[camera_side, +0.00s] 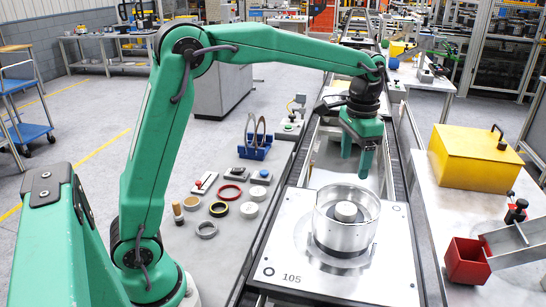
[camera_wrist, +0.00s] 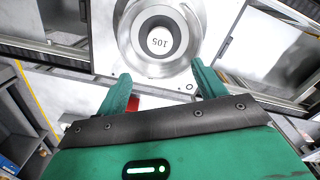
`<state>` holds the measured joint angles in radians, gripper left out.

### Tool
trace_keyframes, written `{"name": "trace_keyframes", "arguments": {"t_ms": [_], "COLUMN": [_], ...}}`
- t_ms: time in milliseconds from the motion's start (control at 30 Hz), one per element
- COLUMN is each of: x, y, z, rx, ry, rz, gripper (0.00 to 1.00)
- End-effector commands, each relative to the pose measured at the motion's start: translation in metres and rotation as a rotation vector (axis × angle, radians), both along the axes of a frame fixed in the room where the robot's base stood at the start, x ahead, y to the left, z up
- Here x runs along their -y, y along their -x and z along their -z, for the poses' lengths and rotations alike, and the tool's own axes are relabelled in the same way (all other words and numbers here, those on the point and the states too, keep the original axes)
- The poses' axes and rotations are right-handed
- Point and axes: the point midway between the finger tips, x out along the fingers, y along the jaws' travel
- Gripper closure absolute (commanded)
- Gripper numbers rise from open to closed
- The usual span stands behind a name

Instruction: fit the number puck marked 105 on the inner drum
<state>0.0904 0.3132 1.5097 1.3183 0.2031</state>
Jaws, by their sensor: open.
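The white number puck (camera_wrist: 159,40) marked 105 sits at the centre of the drum in the wrist view. In the side view it is the pale round top (camera_side: 345,209) inside the shiny outer drum wall (camera_side: 347,236). A dark ring surrounds it in the wrist view; the rest of the inner drum is mostly hidden. The drum stands on a pale metal pallet (camera_side: 290,273) marked 105. My gripper (camera_side: 357,166) is open and empty, above and behind the drum. In the wrist view its two fingers (camera_wrist: 163,80) point toward the drum, apart from the puck.
The left table holds a red ring (camera_side: 230,192), a yellow-and-black ring (camera_side: 219,209), a grey ring (camera_side: 207,230), pale pucks (camera_side: 249,210) and a blue rack (camera_side: 255,152). On the right stand a yellow box (camera_side: 470,160) and a red bin (camera_side: 466,264). Rails flank the pallet.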

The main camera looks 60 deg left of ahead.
Motion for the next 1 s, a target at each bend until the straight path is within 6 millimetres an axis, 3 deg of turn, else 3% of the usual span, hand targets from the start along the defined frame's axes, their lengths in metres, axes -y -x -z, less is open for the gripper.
{"name": "trace_keyframes", "arguments": {"t_ms": [667, 867, 1000], "x": [-0.001, -0.005, -0.010], "y": [0.002, 0.018, 0.039], "z": [-0.003, -0.013, -0.024], "rx": [0.005, 0.036, 0.078], "ry": [0.000, 0.003, 0.008], "rz": [-0.002, -0.021, -0.047], "gripper": [0.30, 0.30, 0.30]}}
